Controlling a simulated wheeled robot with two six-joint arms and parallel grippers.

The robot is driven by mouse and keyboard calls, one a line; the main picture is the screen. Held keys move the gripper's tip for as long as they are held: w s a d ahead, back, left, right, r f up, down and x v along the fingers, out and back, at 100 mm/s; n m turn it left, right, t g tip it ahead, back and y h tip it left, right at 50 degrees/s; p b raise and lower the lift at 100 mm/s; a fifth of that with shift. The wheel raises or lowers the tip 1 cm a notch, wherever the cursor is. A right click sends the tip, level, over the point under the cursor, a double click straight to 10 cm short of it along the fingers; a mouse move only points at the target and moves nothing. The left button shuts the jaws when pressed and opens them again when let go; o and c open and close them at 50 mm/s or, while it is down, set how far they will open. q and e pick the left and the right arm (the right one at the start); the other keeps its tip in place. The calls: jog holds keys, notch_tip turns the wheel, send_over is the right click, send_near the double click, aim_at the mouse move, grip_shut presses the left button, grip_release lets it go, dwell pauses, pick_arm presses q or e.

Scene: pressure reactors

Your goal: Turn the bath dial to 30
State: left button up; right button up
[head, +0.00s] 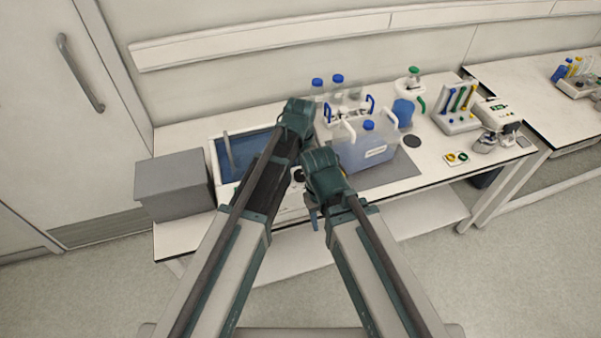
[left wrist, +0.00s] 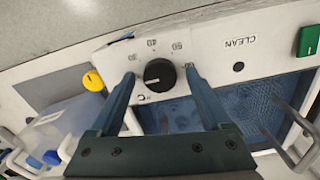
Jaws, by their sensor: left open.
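The bath dial (left wrist: 159,74) is a round black knob on the white front panel (left wrist: 218,42) of the bath, seen in the left wrist view. My left gripper (left wrist: 159,73) is open, with one blue-grey finger on each side of the dial; contact cannot be told. In the head view the white bath with blue water (head: 214,160) stands at the left of the bench, partly behind my arms. My right arm reaches in beside it; its jaws are not clear.
A grey box (head: 172,183) stands left of the bath. A jug with a blue cap (head: 378,150) stands close on its right. A yellow knob (left wrist: 93,80) and a green button (left wrist: 308,41) flank the panel. A metal handle (left wrist: 290,140) rises over the bath.

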pick_arm(q)
grip_shut()
jog(key=shift+m, duration=0.3)
jog(key=m, duration=0.3)
jog(key=shift+m, duration=2.5)
grip_release()
